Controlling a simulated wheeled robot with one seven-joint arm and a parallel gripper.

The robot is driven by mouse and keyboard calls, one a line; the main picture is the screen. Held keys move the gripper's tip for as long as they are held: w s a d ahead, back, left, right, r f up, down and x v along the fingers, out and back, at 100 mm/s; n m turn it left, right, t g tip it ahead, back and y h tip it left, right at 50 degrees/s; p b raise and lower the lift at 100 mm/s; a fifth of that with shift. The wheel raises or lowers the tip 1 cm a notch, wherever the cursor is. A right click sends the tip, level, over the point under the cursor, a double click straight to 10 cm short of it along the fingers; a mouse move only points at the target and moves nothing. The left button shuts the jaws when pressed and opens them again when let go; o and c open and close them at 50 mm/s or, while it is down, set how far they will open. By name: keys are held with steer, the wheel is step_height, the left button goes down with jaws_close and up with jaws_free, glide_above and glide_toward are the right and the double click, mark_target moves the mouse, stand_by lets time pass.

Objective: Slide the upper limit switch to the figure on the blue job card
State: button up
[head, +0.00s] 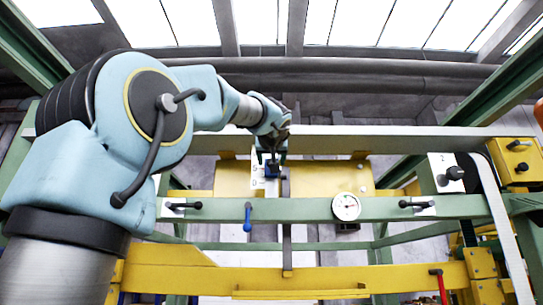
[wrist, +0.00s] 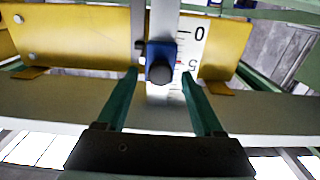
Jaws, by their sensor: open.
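The upper limit switch is a small blue block with a dark round knob (wrist: 160,62) on a vertical metal rail. A white scale plate (wrist: 190,50) beside it shows the figures 0 and 5; a small red mark lies near the 5. The switch (head: 272,171) also shows in the head view, just below my gripper (head: 271,157). In the wrist view my gripper (wrist: 159,75) is open, with one green finger on each side of the switch and gaps visible between fingers and block. I cannot make out a blue job card in either view.
Yellow plates (head: 330,177) flank the rail. A green beam (head: 300,209) crosses in front below, bearing a round dial (head: 346,206), a blue-handled lever (head: 247,217) and black handles (head: 417,204). A grey beam (head: 400,139) runs behind my gripper.

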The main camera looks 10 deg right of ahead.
steer(key=shift+w+d+p, duration=0.25)
steer(key=shift+w+p, duration=0.25)
steer(key=shift+w, duration=0.75)
steer(key=shift+c, duration=0.3)
jaws_close()
